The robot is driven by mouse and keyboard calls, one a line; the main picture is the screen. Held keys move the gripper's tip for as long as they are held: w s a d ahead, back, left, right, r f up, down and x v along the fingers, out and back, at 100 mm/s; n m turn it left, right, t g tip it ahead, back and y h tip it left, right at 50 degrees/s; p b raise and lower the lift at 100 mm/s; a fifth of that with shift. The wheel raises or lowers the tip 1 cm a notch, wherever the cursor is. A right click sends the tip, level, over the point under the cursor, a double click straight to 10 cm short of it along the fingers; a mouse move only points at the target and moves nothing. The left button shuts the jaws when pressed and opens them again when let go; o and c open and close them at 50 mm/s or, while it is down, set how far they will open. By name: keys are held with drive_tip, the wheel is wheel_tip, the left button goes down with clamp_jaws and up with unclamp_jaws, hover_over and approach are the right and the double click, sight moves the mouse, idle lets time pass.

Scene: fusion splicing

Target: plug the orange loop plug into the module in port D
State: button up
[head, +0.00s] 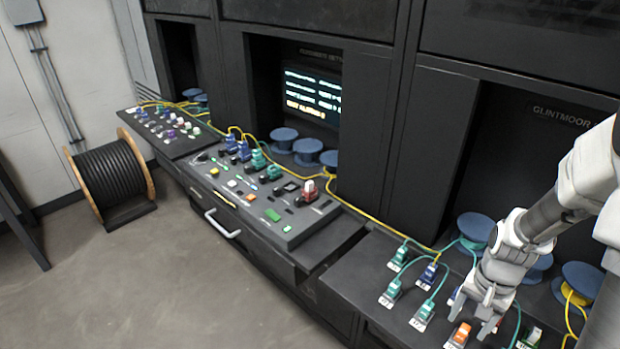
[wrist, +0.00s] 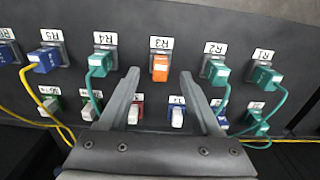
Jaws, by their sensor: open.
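The orange loop plug (wrist: 160,68) sits in the socket labelled R3 on the dark panel, between teal plugs. It also shows in the head view as an orange block (head: 460,334) on the right-hand bench. My gripper (wrist: 160,76) is open, one finger on each side of the orange plug, with gaps showing between fingers and plug. In the head view my gripper (head: 471,319) is just above the plug. The central console (head: 262,240) carries several modules and plugs, one red and white (head: 310,189). Its labels are too small to read, so I cannot tell which is port D.
Teal plugs at R4 (wrist: 102,63) and R2 (wrist: 215,71) flank the orange one, with trailing cords. A lower row holds red (wrist: 136,112) and blue (wrist: 177,113) plugs. Yellow cable (head: 370,216) runs along the benches. Blue spools (head: 476,226) stand behind.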

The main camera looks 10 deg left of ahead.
sight(465, 328)
wheel_tip(465, 328, down, 4)
drive_tip(key=shift+r+b, duration=0.25)
drive_tip(key=shift+b, duration=0.75)
idle(0.4)
clamp_jaws()
idle(1.2)
drive_tip(key=shift+r, duration=0.15)
drive_tip(key=shift+r+p, duration=2.2)
drive_tip(key=shift+r, duration=0.75)
